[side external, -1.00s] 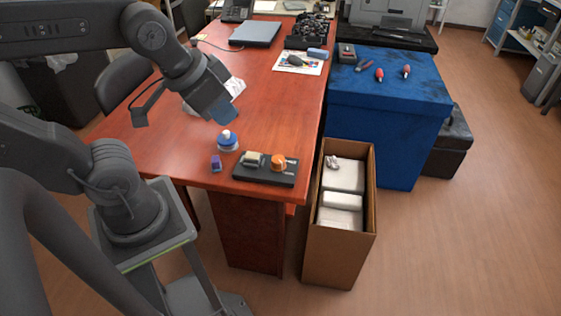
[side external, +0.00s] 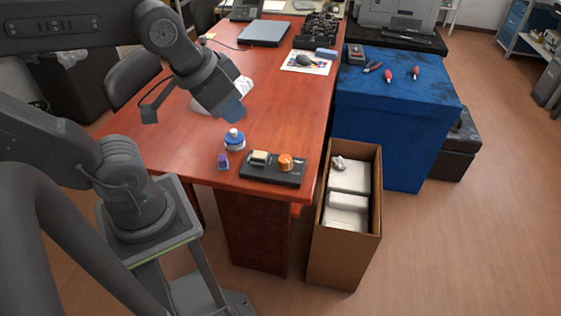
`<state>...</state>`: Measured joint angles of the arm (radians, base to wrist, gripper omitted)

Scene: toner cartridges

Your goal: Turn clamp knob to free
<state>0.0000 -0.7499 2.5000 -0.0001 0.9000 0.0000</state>
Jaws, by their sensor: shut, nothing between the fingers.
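An orange knob (side external: 285,162) stands on the right part of a low black base (side external: 272,177) near the front edge of the red-brown desk. A pale yellow-green block (side external: 259,158) sits on the same base, left of the knob. I cannot make out which way the knob is turned. My gripper (side external: 232,112) has blue fingertips and hangs above the desk, up and left of the knob and apart from it. It is shut and holds nothing.
A blue-and-white round object (side external: 234,140) and a small purple item (side external: 223,161) stand left of the base. An open cardboard box (side external: 343,250) with white packages stands on the floor at right. The desk's middle (side external: 285,100) is mostly clear.

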